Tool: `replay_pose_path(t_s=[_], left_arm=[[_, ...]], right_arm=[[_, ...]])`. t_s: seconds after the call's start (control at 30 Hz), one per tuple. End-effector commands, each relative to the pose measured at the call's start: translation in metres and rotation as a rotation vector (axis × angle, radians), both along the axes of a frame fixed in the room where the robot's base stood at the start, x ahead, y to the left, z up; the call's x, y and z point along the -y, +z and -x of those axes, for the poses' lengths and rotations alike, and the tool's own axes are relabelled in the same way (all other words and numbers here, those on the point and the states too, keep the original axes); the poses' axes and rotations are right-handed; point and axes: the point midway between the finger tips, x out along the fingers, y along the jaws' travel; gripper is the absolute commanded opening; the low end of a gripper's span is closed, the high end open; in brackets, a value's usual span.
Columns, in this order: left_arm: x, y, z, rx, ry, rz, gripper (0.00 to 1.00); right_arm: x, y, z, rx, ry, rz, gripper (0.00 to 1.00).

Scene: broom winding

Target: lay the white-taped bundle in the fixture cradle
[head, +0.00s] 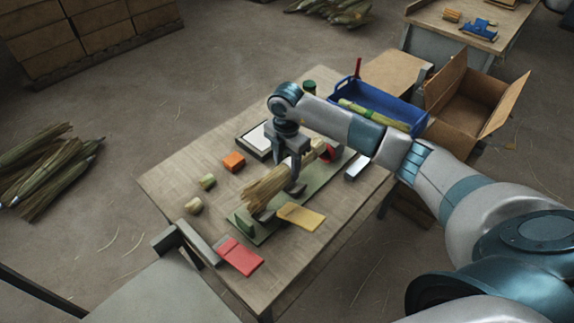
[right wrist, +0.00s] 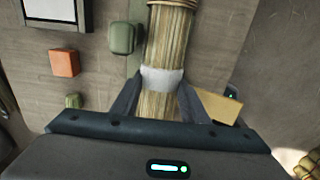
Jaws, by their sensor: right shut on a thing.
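The bundle (head: 266,190) is a sheaf of straw-coloured stalks. A white tape band (right wrist: 162,80) shows around it in the right wrist view. My right gripper (head: 294,182) points down and is shut on the bundle near the tape. The fixture (head: 264,225) is a long green board on the table, with a green upright at its near end and a red part (head: 328,151) at its far end. The bundle lies along and over the board. I cannot tell whether it touches the cradle, which the bundle and gripper partly hide. My left gripper is not in view.
A blue crate (head: 400,108) and an open cardboard box (head: 465,105) stand at the back right.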

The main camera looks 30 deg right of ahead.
Motion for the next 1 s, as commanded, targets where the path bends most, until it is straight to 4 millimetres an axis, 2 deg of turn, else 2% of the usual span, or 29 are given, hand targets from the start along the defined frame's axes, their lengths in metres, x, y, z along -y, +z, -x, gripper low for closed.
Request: replay_pose_path(t_s=[0.03, 0.6, 1.0], left_arm=[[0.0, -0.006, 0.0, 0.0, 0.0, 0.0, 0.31], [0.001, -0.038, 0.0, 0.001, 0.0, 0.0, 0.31], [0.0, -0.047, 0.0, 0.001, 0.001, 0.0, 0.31]], right_arm=[[0.0, -0.008, 0.0, 0.0, 0.0, 0.0, 0.18], [0.0, -0.054, 0.0, 0.0, 0.0, 0.0, 0.18], [0.0, -0.069, 0.0, 0.001, 0.0, 0.0, 0.18]])
